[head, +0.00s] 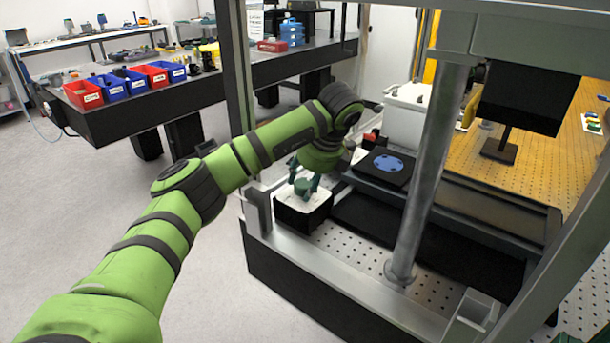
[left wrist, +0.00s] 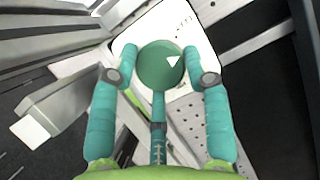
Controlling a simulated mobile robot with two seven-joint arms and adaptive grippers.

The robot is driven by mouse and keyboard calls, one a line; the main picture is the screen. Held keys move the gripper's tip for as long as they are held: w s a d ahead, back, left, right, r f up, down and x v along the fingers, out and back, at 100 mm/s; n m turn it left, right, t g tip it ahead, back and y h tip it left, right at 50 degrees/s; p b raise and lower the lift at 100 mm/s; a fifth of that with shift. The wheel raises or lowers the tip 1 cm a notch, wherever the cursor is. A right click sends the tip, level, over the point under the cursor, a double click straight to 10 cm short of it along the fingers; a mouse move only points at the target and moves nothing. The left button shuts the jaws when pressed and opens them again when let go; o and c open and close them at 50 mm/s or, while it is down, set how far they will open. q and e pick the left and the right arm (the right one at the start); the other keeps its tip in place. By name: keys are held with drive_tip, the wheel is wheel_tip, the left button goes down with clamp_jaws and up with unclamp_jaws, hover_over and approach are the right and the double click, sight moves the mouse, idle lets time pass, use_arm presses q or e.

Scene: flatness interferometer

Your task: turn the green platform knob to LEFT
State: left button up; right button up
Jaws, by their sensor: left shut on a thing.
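The green platform knob (left wrist: 158,72) is round, with a white triangular mark near its right side in the left wrist view. It sits on the white top plate of a small black box (head: 294,214), and it also shows in the head view (head: 301,187). My left gripper (left wrist: 160,53) is shut on the knob, with one teal finger on each side of it. In the head view my left gripper (head: 304,184) reaches down onto the box from above. Small print on the white plate is too blurred to read.
A metal post (head: 430,170) stands right of the box. A black stage with a blue disc (head: 388,163) lies behind it. A frame upright (head: 238,80) rises close to my left arm. Red and blue bins (head: 120,84) stand on a dark table at the back left.

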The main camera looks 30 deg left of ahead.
use_arm(q)
drive_tip(key=n+p, duration=0.1)
drive_tip(key=n+g+p, duration=0.1)
drive_tip(key=n, duration=0.1)
drive_tip(key=shift+w+r, duration=0.15)
drive_tip(key=shift+w, duration=0.05)
drive_tip(key=shift+n+g+p, duration=0.45)
drive_tip(key=shift+n+g, duration=0.15)
drive_tip(key=shift+n, duration=0.7)
drive_tip(key=o, duration=1.1)
drive_tip(key=shift+w, duration=0.1)
drive_tip(key=v, duration=1.1)
drive_tip(key=shift+w+d+r, duration=0.1)
drive_tip(key=shift+r, duration=0.25)
